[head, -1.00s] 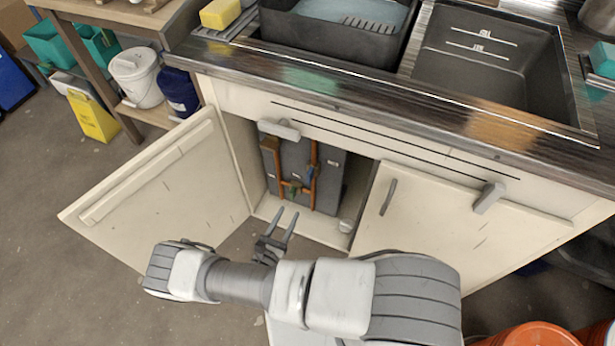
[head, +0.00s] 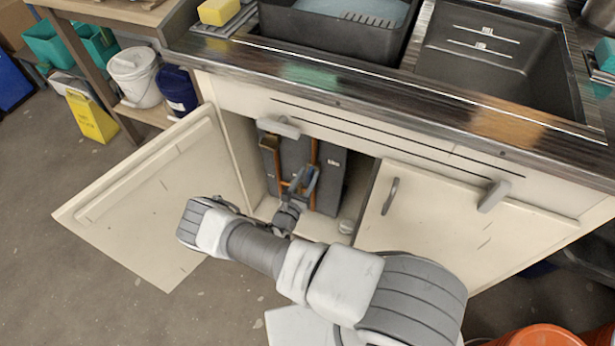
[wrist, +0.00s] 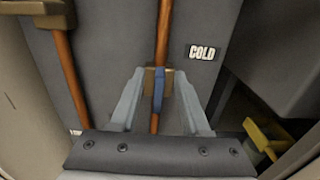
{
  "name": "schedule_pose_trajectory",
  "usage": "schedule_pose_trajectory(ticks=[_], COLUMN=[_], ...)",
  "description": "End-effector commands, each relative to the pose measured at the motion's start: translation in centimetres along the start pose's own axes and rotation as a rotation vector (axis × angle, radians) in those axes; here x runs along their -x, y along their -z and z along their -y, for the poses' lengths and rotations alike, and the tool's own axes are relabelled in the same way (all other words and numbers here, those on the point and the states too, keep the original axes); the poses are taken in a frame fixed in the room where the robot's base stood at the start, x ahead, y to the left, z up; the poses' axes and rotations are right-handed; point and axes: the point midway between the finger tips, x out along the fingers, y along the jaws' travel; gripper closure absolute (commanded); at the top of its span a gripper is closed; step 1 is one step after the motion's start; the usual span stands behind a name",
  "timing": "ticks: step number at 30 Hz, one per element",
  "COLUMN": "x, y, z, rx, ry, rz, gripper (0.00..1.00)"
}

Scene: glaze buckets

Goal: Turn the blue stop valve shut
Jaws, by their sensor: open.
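The blue stop valve (wrist: 158,92) shows in the wrist view as a narrow blue handle on a brass body, on the vertical copper pipe (wrist: 164,28). The handle lies about in line with the pipe. A "COLD" label (wrist: 202,52) is on the grey panel to its right. My gripper (wrist: 160,78) is open, with one finger on each side of the handle. I cannot tell whether either finger touches it. In the head view my gripper (head: 304,180) reaches inside the open cabinet and hides most of the valve.
The open cabinet door (head: 150,195) stands left of my arm; the closed door (head: 445,215) is to the right. A second copper pipe (wrist: 62,65) runs left of the valve. A yellow object (wrist: 263,135) sits low at the right in the wrist view.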

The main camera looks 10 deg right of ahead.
Motion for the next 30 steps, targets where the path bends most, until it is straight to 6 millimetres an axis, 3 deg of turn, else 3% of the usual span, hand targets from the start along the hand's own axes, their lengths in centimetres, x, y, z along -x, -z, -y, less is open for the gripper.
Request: schedule_pose_trajectory(ticks=[6, 14, 30], x=[-0.02, 0.0, 0.02], y=[-0.02, -0.01, 0.14], z=[-0.01, -0.01, -0.11], rx=[0.0, 0.0, 0.05], ry=[0.0, 0.0, 0.0], rz=[0.0, 0.0, 0.0], gripper=[0.56, 1.0, 1.0])
